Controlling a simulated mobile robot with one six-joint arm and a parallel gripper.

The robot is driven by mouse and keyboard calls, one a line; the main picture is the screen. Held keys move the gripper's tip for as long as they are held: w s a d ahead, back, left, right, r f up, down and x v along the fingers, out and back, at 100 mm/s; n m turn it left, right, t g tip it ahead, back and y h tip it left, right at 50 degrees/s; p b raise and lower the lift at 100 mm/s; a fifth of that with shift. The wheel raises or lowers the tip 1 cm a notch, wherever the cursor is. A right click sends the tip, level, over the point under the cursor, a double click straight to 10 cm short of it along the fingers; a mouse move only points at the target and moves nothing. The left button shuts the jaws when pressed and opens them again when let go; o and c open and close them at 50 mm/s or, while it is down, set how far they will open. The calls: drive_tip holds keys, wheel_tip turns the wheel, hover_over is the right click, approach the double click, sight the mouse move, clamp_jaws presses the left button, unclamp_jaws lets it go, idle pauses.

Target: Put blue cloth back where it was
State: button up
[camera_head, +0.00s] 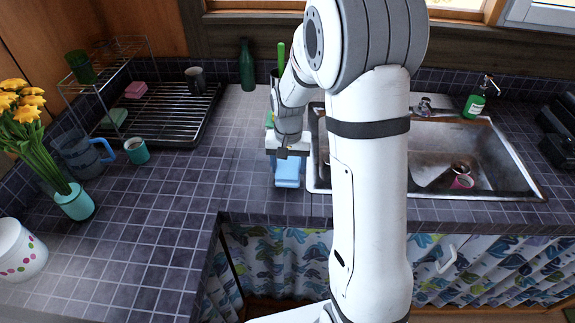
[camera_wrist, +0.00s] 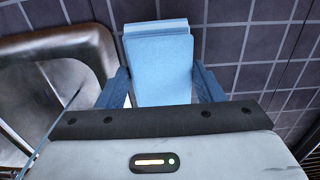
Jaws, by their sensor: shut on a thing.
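The blue cloth (camera_head: 287,174) is a folded light-blue block. It is over the tiled counter just left of the sink, near the front edge. My gripper (camera_head: 288,155) is above it, pointing down, and is shut on it. In the wrist view the cloth (camera_wrist: 160,65) sits between the two blue fingers of my gripper (camera_wrist: 162,88). I cannot tell whether the cloth touches the counter. My arm hides part of the sink and the counter behind it.
The metal sink (camera_head: 507,178) is right of the cloth, with a pink cup (camera_head: 462,182) inside. A drying rack (camera_head: 165,118), a teal mug (camera_head: 137,151) and a flower vase (camera_head: 75,203) stand to the left. A green bottle (camera_head: 247,68) is at the back. Counter left of the cloth is clear.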

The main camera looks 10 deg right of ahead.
drive_tip(key=shift+f, duration=0.35)
drive_tip(key=shift+f, duration=0.2)
drive_tip(key=o, duration=0.9)
drive_tip(key=shift+o, duration=0.2)
